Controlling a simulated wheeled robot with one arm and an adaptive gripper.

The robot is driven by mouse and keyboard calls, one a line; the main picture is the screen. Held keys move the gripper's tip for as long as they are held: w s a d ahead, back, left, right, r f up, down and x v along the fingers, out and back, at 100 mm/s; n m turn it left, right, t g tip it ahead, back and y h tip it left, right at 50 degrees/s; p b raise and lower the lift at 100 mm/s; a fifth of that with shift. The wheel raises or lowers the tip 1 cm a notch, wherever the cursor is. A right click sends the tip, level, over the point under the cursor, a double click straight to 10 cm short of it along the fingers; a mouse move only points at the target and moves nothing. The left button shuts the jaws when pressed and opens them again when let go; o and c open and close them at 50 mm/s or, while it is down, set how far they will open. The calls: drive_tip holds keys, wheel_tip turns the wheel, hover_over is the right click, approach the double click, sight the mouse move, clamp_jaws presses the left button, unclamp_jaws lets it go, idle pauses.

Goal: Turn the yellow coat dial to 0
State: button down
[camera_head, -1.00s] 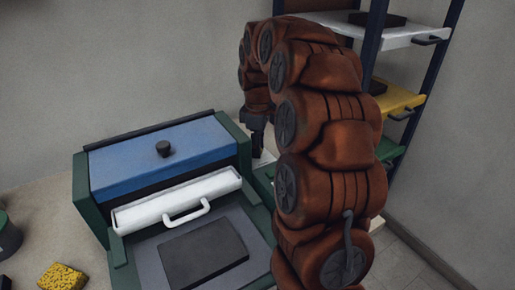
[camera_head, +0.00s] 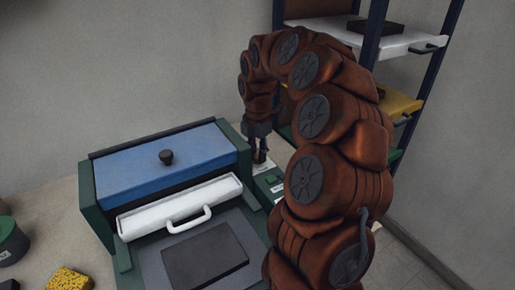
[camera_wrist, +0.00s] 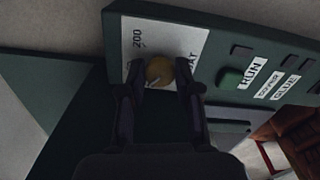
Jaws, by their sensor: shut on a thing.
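The yellow coat dial (camera_wrist: 159,71) sits on a white plate (camera_wrist: 135,25) on the dark green control panel (camera_wrist: 225,50) in the wrist view. "200" is printed on the plate, along with a partly hidden word ending in "AT". A pale pointer mark shows on the dial; the 0 mark is not visible to me. My gripper (camera_wrist: 160,92) is shut on the dial, one finger on each side. In the head view my gripper (camera_head: 260,155) points down at the panel, right of the blue-topped machine, and the dial cannot be made out there.
The machine has a blue lid (camera_head: 165,160) with a black knob and a white handled bar (camera_head: 180,207). A dark block (camera_head: 205,257) lies on its bed. The panel has a green RUN button (camera_wrist: 229,78). A shelf rack (camera_head: 400,45) stands behind my arm.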

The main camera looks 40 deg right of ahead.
drive_tip(key=n, duration=0.1)
drive_tip(key=n+p, duration=0.2)
drive_tip(key=shift+r+n, duration=0.25)
drive_tip(key=shift+n, duration=0.15)
drive_tip(key=n+p, duration=0.2)
drive_tip(key=n, duration=0.1)
drive_tip(key=shift+w+n, duration=0.1)
drive_tip(key=shift+n, duration=0.2)
drive_tip(key=n+p, duration=0.2)
drive_tip(key=n, duration=0.1)
drive_tip(key=shift+f+n+p, duration=0.15)
drive_tip(key=shift+n+p, duration=0.75)
drive_tip(key=shift+n, duration=0.8)
drive_tip(key=c, duration=0.8)
unclamp_jaws()
drive_tip(key=shift+f, duration=0.1)
